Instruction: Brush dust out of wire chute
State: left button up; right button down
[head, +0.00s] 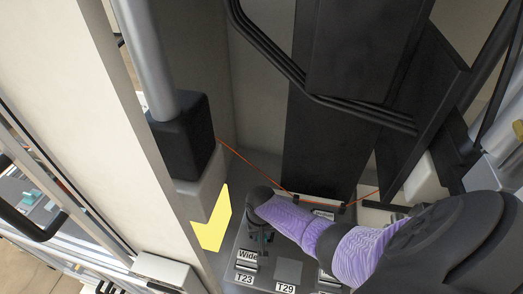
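My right arm comes in from the lower right in a purple sleeve. Its dark gripper (260,238) is low over the machine's grey deck, just above the label "Wide". The fingers are small and dark, so I cannot tell whether they are open or shut, or whether they hold a brush. A thin orange wire (250,167) runs down from the left block, passes behind the arm and rises to the right. A tall dark channel (320,150) stands behind the wire; I cannot tell whether it is the wire chute. No brush or dust can be made out. My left gripper is not in view.
A black block (182,135) on a silver tube stands at the left, with a yellow patch (212,222) below it. Black cables (330,101) cross the dark channel. Small blocks labelled T23 and T29 (287,274) sit on the deck. A pale panel edge (125,120) bounds the left side.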

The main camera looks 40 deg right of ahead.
jog(key=shift+w+d+f, duration=0.2)
jog(key=shift+d, duration=0.2)
jog(key=shift+w+d+r+b, duration=0.1)
jog(key=shift+w+d+b, duration=0.75)
jog(key=shift+d, duration=0.2)
jog(key=shift+w+d+r+b, duration=0.15)
jog(key=shift+w+d+b, duration=0.9)
jog(key=shift+d, duration=0.2)
jog(key=w+d+b, duration=0.2)
jog(key=b, duration=0.1)
jog(key=shift+d+f, duration=0.15)
jog(key=shift+f, duration=0.1)
jog(key=shift+w+d, duration=0.1)
jog(key=shift+d, duration=0.05)
jog(key=shift+r, duration=0.25)
notch_tip(320, 180, up, 6)
jog(key=p, duration=0.6)
